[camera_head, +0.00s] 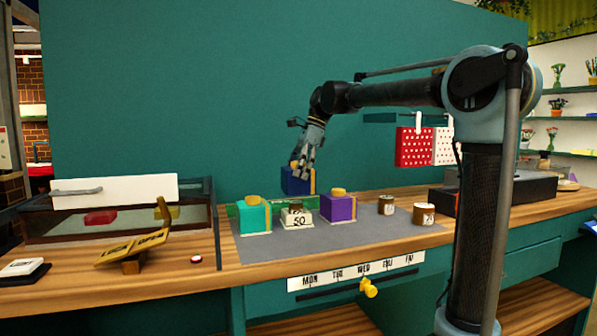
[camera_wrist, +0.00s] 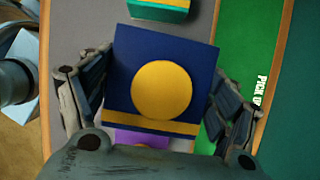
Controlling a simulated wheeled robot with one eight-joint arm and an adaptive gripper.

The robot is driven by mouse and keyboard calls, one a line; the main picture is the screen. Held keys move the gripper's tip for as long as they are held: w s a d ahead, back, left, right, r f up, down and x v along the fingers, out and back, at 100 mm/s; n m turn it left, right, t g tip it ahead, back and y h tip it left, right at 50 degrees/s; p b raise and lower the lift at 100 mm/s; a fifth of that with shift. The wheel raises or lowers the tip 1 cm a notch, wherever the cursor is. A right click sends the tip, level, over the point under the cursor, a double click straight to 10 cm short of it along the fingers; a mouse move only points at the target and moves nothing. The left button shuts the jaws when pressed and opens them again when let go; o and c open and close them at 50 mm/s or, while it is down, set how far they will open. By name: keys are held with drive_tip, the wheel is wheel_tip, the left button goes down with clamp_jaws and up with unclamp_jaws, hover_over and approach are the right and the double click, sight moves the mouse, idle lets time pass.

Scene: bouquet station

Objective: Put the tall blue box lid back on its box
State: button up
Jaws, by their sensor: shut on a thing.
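A dark blue block-shaped piece (camera_head: 297,182) with a gold stripe shows under my gripper (camera_head: 305,168) in the head view. In the wrist view its square blue top (camera_wrist: 135,60) has a round gold knob (camera_wrist: 161,91) and a gold band along one edge. My gripper's fingers (camera_wrist: 155,95) are shut on it from both sides. I cannot tell whether this is the lid alone or lid and box together. I also cannot tell whether it hangs clear or touches something below. No separate open blue box shows.
A teal box (camera_head: 254,216) and a purple box (camera_head: 338,208), each with a gold knob, stand on the grey mat (camera_head: 262,249). Two brown-and-white pieces (camera_head: 386,205) (camera_head: 424,214) stand right. A green "PICK UP" strip (camera_wrist: 239,45) lies alongside.

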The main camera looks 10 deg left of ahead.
hover_over(293, 202)
drive_tip(key=d, duration=0.1)
drive_tip(key=shift+w+f, duration=0.15)
drive_tip(key=shift+f, duration=1.35)
drive_tip(key=shift+w+f, duration=0.1)
drive_tip(key=shift+f, duration=1.35)
drive_tip(key=shift+s+a, duration=0.15)
drive_tip(key=shift+f, duration=1.55)
idle(1.3)
drive_tip(key=o, duration=1)
